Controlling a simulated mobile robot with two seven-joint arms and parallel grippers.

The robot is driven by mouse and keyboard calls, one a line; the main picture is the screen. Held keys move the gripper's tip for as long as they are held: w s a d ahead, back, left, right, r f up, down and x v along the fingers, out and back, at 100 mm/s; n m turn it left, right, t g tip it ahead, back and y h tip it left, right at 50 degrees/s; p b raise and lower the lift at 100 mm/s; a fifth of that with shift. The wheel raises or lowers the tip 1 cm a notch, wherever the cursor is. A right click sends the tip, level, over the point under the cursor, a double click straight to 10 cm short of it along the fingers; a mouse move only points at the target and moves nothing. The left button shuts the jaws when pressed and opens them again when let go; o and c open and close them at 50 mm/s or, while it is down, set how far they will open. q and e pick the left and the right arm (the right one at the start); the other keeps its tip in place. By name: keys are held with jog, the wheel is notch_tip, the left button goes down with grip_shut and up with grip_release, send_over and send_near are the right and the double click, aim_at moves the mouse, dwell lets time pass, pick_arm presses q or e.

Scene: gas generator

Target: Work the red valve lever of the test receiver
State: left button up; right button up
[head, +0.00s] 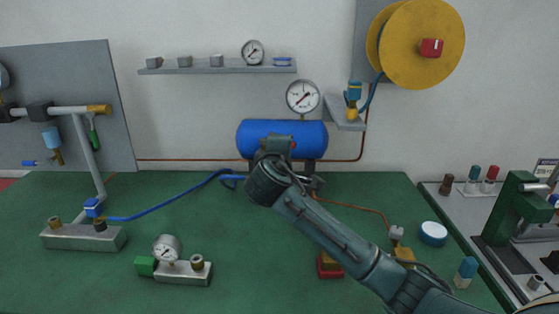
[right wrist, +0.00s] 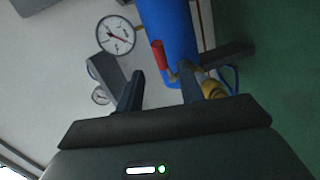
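The test receiver is a blue horizontal tank (head: 308,134) at the back of the green bench; it also shows in the right wrist view (right wrist: 172,22). Its red valve lever (right wrist: 158,55) stands out against the blue tank in the right wrist view, with a brass-coloured fitting below it. My right gripper (right wrist: 160,90) is open, its two dark fingers apart. The lever lies beyond the fingertips, in line with the gap between them, and I see no contact. In the head view my right wrist hides the front of the tank and most of the valve. My left gripper is out of view.
A pressure gauge (head: 302,97) rises above the tank. A blue hose (head: 165,209) runs across the bench to the tank. A gauge block (head: 182,272) and a grey manifold (head: 83,237) stand at left. A white-and-blue round item (head: 433,234) lies at right.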

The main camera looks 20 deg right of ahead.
jog(key=v, duration=0.5)
jog(key=shift+s+a+r, duration=0.1)
jog(key=shift+s, duration=0.1)
